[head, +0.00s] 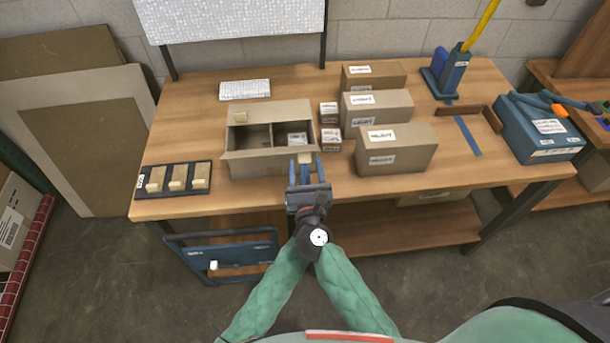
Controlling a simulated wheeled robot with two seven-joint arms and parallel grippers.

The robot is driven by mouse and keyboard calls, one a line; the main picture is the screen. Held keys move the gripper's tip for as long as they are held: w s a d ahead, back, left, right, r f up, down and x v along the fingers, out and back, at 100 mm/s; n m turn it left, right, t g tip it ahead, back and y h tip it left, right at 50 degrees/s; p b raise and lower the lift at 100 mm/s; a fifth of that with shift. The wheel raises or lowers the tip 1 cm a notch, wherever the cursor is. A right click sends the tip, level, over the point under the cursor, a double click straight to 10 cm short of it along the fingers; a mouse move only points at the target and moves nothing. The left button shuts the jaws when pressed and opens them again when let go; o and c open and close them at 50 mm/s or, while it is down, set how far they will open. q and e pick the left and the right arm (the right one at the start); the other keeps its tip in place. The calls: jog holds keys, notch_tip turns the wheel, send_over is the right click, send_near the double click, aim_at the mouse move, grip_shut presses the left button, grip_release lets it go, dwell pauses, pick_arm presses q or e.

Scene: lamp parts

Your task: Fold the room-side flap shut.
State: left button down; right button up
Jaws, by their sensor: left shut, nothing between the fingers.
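An open cardboard carton (240,165) stands near the front edge of the workbench. A divider splits its inside, and a small labelled box (297,139) sits in the right compartment. The far flap (285,110) stands open toward the wall. The room-side flap (262,153) is along the near edge, not over the opening; its exact tilt is hard to tell. My left gripper (305,166) is shut at the right end of that near edge, over the carton's front right corner. It hides part of the corner, and I cannot tell whether it touches the flap.
Small boxes (330,135) and larger labelled boxes (396,150) stand close on the carton's right. A black tray with beige blocks (173,178) lies to its left. A blue case (540,130) is far right.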

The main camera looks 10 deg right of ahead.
jog(key=shift+a+f, duration=0.1)
jog(key=shift+f, duration=0.25)
